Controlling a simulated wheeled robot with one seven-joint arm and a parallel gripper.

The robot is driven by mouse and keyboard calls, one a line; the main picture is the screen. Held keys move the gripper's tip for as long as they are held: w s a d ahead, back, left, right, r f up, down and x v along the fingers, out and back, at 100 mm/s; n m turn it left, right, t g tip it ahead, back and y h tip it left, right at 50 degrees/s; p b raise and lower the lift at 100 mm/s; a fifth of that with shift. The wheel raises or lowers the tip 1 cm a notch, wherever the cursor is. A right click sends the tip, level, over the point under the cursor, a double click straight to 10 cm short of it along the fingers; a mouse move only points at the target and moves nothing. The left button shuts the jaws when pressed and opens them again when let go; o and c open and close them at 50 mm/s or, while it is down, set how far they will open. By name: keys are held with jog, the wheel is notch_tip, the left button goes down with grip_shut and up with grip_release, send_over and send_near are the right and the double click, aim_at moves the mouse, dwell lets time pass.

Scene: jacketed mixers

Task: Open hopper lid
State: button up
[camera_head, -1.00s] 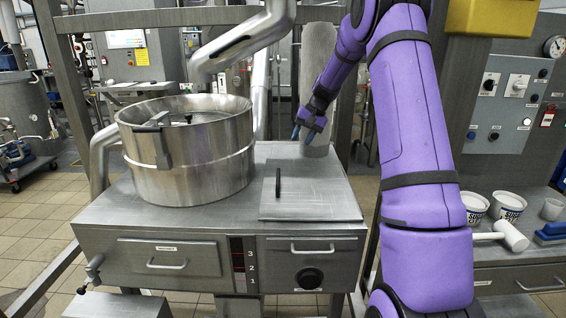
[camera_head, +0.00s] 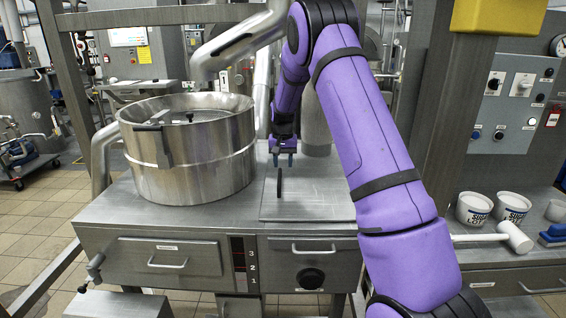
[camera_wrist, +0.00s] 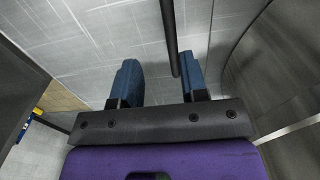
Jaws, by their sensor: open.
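A flat square metal lid (camera_head: 320,203) lies on the steel worktop, right of the round vessel. A black bar handle (camera_head: 279,182) stands up near its left edge. My gripper (camera_head: 283,160) is open, with its blue fingers pointing down just above and behind the handle. In the wrist view, the two fingers of my gripper (camera_wrist: 158,80) are spread. The dark handle (camera_wrist: 170,35) runs down from the top edge and ends between them, nearer the right finger. I cannot tell whether it touches that finger. Nothing is held.
A large round steel vessel (camera_head: 190,165) stands close at the left of my gripper, with a thick pipe (camera_head: 240,45) above it. A grey cylinder (camera_head: 316,120) stands behind. White tubs (camera_head: 474,208) and a mallet (camera_head: 512,237) are on the right bench.

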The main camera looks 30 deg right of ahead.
jog(key=shift+a, duration=0.1)
dwell(0.5)
jog(key=s+a+r+n+t, duration=0.1)
jog(key=s+a+r, duration=0.5)
jog(key=s+r, duration=0.3)
jog(key=s+a+r+n+t, duration=0.2)
jog(key=s+a+r, duration=0.3)
jog(key=s+r, duration=0.5)
jog(key=s+a+r+n+t, duration=0.1)
jog(key=s+a, duration=0.3)
jog(key=s, duration=0.8)
jog(key=s+a+r+n+t, duration=0.1)
jog(key=s+a+r+n, duration=0.1)
jog(key=s, duration=1)
jog(key=shift+s+a+r+n, duration=0.15)
jog(key=shift+a+r+n, duration=0.25)
jog(key=shift+a+r, duration=0.45)
